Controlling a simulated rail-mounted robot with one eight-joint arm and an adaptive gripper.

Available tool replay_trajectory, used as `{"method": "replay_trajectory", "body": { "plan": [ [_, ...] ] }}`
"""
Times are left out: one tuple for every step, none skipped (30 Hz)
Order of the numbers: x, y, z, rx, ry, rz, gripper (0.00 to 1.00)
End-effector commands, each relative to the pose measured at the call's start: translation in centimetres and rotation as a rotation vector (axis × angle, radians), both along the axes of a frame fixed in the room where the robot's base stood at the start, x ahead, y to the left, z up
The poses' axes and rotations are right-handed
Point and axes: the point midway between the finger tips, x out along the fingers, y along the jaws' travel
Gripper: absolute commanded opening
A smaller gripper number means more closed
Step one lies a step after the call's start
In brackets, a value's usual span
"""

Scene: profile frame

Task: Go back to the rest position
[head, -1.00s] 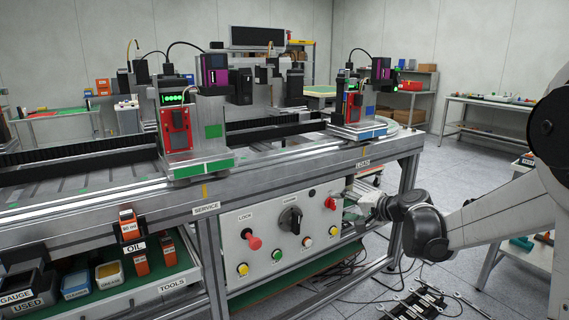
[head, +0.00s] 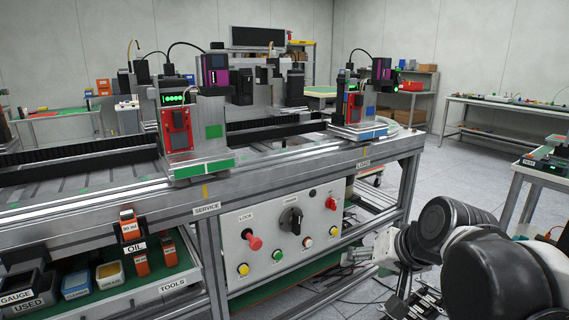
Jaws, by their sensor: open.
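My gripper (head: 354,256) is low at the right of the control panel, beside the frame's lower right part. Its fingers are small and partly lost against the floor and cables, and they look open with nothing between them. My dark arm links fill the lower right corner and hide part of the floor. The control panel (head: 262,262) carries a red knob (head: 252,240), a black rotary switch (head: 291,220) and several coloured buttons. The gripper appears apart from the panel.
The profile frame (head: 290,183) carries two red-and-grey stations, one at left (head: 176,130) and one at right (head: 353,108). A tools tray (head: 110,300) sits below it at left. A side table (head: 535,172) stands at right. Open floor (head: 450,175) lies between.

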Motion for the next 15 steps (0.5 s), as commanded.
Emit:
{"method": "replay_trajectory", "body": {
  "plan": [
    [-1.6,-0.2,-0.3,-0.034,0.004,0.008,0.57],
    [-2.5,-0.3,-0.5,-0.055,0.006,0.013,0.57],
    [-3.6,-0.6,-0.8,-0.083,0.009,0.017,0.57],
    [-4.4,-0.8,-1.0,-0.105,0.011,0.022,0.57],
    [-5.1,-1.0,-1.2,-0.125,0.013,0.024,0.57],
    [-6.1,-1.2,-1.5,-0.150,0.017,0.029,0.57],
    [-6.8,-1.4,-1.7,-0.169,0.018,0.033,0.57],
    [-7.4,-1.6,-1.8,-0.186,0.020,0.035,0.57],
    [-8.1,-1.8,-2.1,-0.206,0.021,0.039,0.57],
    [-8.7,-2.0,-2.3,-0.222,0.023,0.042,0.57],
    [-9.1,-2.2,-2.5,-0.236,0.024,0.045,0.57],
    [-9.8,-2.4,-2.7,-0.254,0.027,0.047,0.57],
    [-10.2,-2.6,-2.9,-0.267,0.028,0.050,0.57],
    [-10.7,-2.8,-3.0,-0.280,0.028,0.052,0.57],
    [-11.2,-3.0,-3.3,-0.296,0.030,0.054,0.57]
  ]
}}
